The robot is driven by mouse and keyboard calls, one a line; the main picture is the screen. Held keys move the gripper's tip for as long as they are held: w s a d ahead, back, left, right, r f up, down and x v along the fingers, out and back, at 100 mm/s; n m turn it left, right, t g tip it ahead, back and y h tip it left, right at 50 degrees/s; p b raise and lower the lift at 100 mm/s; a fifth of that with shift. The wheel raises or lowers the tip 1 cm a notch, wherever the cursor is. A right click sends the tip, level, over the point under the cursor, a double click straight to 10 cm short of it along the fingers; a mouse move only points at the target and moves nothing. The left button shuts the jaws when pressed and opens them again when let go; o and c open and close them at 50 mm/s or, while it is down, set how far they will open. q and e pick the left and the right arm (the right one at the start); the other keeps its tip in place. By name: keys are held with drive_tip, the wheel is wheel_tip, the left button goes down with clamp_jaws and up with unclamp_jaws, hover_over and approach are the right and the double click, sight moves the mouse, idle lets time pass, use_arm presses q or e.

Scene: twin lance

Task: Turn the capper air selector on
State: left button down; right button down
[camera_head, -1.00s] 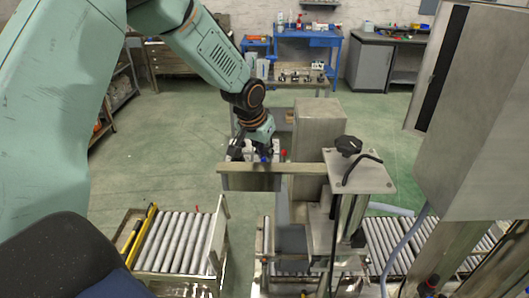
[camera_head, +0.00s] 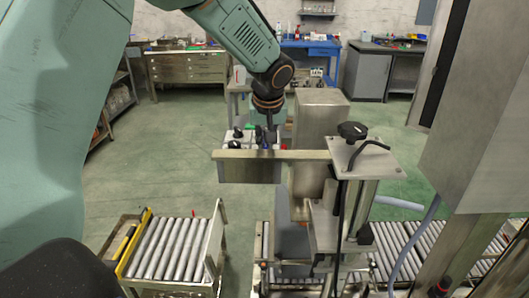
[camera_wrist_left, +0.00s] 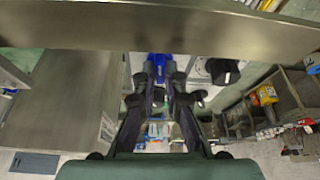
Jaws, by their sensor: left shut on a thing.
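A light panel (camera_head: 249,137) with selector knobs stands behind a flat metal bar at the machine's middle. A blue knob (camera_head: 267,148) shows there just over the bar, and in the left wrist view (camera_wrist_left: 157,66) it sits between my fingertips. My left gripper (camera_head: 265,137) reaches down onto it from above and is shut on it. In the left wrist view my dark fingers (camera_wrist_left: 158,82) frame the blue knob, partly hiding it. Which way the knob points cannot be made out. A black knob (camera_wrist_left: 222,70) sits to its right there. My right gripper is not in view.
The metal bar (camera_head: 300,155) crosses just in front of the knobs. A tall steel box (camera_head: 322,120) and a plate with a black handwheel (camera_head: 352,131) stand to the right. Roller conveyors (camera_head: 172,248) lie below. Green floor is free to the left.

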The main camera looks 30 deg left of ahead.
use_arm(q)
drive_tip(key=shift+w+d+n+g+y+b, duration=0.1)
drive_tip(key=shift+n+g+y+b, duration=0.4)
drive_tip(key=shift+n, duration=0.7)
drive_tip(key=shift+n+b, duration=0.35)
drive_tip(key=shift+n, duration=0.75)
drive_tip(key=shift+g, duration=0.3)
drive_tip(key=c, duration=1.4)
unclamp_jaws()
drive_tip(key=shift+r, duration=0.1)
drive_tip(key=v, duration=1.1)
drive_tip(key=shift+d+r, duration=0.25)
drive_tip(key=shift+r, duration=0.1)
